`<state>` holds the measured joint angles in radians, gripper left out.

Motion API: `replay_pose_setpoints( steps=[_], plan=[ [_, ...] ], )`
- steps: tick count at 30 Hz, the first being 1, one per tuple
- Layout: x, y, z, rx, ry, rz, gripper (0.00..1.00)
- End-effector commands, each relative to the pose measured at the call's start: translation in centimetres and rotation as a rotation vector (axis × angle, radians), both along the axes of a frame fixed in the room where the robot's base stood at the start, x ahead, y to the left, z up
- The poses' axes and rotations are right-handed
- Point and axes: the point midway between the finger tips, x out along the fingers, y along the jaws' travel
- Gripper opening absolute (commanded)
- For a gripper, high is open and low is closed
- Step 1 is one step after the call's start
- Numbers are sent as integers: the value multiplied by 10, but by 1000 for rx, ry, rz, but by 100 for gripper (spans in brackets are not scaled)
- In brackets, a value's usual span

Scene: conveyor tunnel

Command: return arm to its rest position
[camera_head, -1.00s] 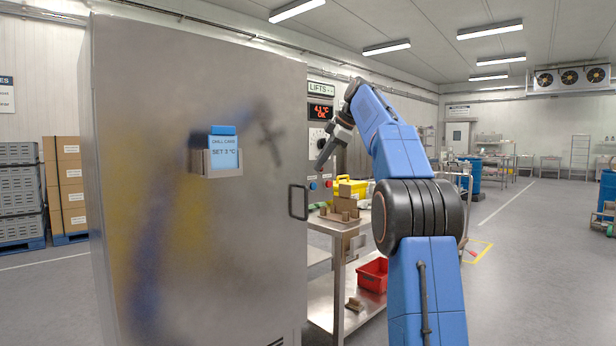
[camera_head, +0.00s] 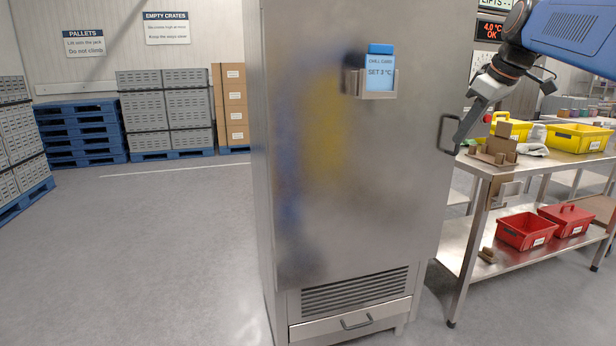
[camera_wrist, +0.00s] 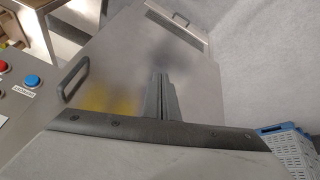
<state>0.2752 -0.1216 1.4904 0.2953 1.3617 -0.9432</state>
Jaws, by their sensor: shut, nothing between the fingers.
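My blue arm (camera_head: 575,30) reaches in from the upper right of the head view. My gripper (camera_head: 462,135) hangs at its end, angled down and left, in front of or beside the steel cabinet's door handle (camera_head: 449,134); I cannot tell the gap between them. In the wrist view my gripper (camera_wrist: 161,78) has its fingers together and empty, with the cabinet's steel face (camera_wrist: 130,65) beyond them. The handle also shows at the left of the wrist view (camera_wrist: 75,80).
A steel bench (camera_head: 500,262) at right bears yellow bins (camera_head: 578,138) and red bins (camera_head: 526,231). Grey crates (camera_head: 165,110) and blue pallets (camera_head: 80,135) stand at back left. Floor at left is clear.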

Motion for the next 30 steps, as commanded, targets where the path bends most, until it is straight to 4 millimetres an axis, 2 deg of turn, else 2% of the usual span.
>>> replay_pose_setpoints(
  steps=[1, 6, 11, 15, 20, 24, 27, 30],
  plan=[
    [-18, 10, -11, 6, 10, -29, 0],
    [-70, 33, -54, 32, 46, -147, 0],
    [-121, 51, -100, 51, 73, -252, 0],
    [-167, 63, -146, 67, 90, -342, 0],
    [-219, 72, -202, 83, 104, -440, 0],
    [-263, 77, -254, 96, 111, -518, 0],
    [-288, 79, -287, 106, 114, -566, 0],
    [-306, 79, -312, 114, 114, -600, 0]
  ],
)
